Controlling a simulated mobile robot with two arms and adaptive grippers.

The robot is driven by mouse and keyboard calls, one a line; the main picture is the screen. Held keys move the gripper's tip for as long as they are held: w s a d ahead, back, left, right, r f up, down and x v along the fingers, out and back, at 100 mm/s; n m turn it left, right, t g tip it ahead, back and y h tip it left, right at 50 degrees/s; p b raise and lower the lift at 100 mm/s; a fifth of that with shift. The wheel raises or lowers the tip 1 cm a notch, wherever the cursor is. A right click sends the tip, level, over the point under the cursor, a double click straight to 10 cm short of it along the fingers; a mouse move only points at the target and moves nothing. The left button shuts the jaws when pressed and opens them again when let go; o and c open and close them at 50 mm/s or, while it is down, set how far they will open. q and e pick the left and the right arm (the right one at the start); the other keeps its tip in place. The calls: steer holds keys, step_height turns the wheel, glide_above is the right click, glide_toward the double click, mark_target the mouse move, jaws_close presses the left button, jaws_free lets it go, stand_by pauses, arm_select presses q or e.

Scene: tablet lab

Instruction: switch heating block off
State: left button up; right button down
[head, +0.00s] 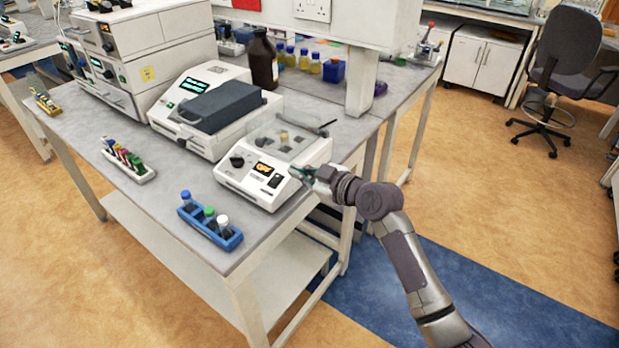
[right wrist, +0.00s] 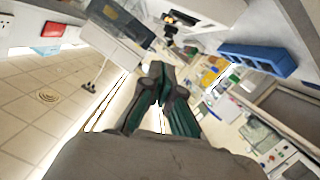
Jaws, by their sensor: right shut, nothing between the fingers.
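The heating block appears to be the white unit (head: 232,176) at the front right of the bench in the head view. Its front has a black knob (head: 237,161), a lit orange display (head: 263,168) and a dark rocker switch (head: 275,181). A clear cover stands over its top. My right gripper (head: 303,174) is shut and empty beside the unit's front right corner, just right of the switch; whether it touches the unit cannot be told. Its closed fingers (right wrist: 160,84) also show in the right wrist view. My left gripper is not in view.
A white unit with a dark lid (head: 222,104) stands behind left. A blue rack of capped bottles (head: 228,242) sits at the bench's front edge, and a white rack of coloured tubes (head: 147,177) is farther left. A brown bottle (head: 262,60) stands behind.

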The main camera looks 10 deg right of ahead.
steer(key=v, duration=0.3)
steer(key=shift+w, duration=0.1)
stand_by(0.3)
